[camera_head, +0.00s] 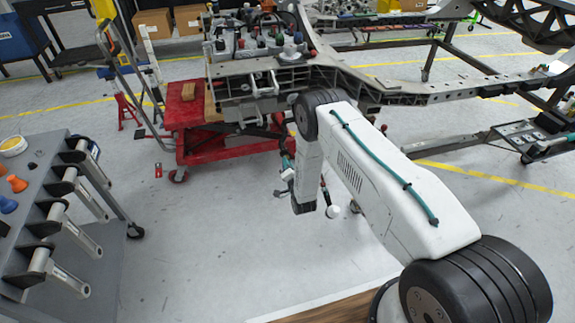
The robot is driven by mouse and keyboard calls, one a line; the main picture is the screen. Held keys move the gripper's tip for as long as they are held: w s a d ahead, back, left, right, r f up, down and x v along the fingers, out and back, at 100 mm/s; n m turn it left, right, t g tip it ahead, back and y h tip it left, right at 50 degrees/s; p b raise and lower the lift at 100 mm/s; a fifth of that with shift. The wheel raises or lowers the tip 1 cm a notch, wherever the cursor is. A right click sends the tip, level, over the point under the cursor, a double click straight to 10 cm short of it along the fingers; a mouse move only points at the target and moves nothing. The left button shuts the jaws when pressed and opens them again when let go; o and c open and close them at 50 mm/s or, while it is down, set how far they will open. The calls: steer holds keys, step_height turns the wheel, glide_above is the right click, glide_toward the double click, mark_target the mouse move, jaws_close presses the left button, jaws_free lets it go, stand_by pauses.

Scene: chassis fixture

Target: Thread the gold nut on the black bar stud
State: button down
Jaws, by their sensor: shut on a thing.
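My white arm reaches from the lower right to an elbow near the middle, then drops down. My gripper (283,187) is a small grey shape at the lower end of the arm, partly hidden by the forearm. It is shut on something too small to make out. I cannot pick out the gold nut. The black bar stud cannot be told apart from the other dark parts. The large grey chassis (425,94) spans the upper middle and right, beyond my arm.
A red lift cart (190,115) stands under the chassis. A grey tool cart (40,195) at the left holds several cylindrical tools, orange (17,184) and blue (7,204) pieces and a small bowl (12,146). Grey floor (215,235) is clear between the tool cart and my arm.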

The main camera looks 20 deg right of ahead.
steer(key=m, duration=0.3)
steer(key=shift+s+f, duration=0.1)
steer(key=shift+s, duration=0.05)
steer(key=m, duration=0.2)
steer(key=shift+m, duration=0.3)
steer(key=c, duration=1.6)
jaws_free()
steer(key=shift+m, duration=0.4)
steer(key=shift+c, duration=0.2)
steer(key=o, duration=0.4)
steer(key=shift+d, duration=0.1)
steer(key=shift+c, duration=0.2)
steer(key=s, duration=0.8)
steer(key=shift+s+r, duration=0.2)
steer(key=shift+s, duration=0.15)
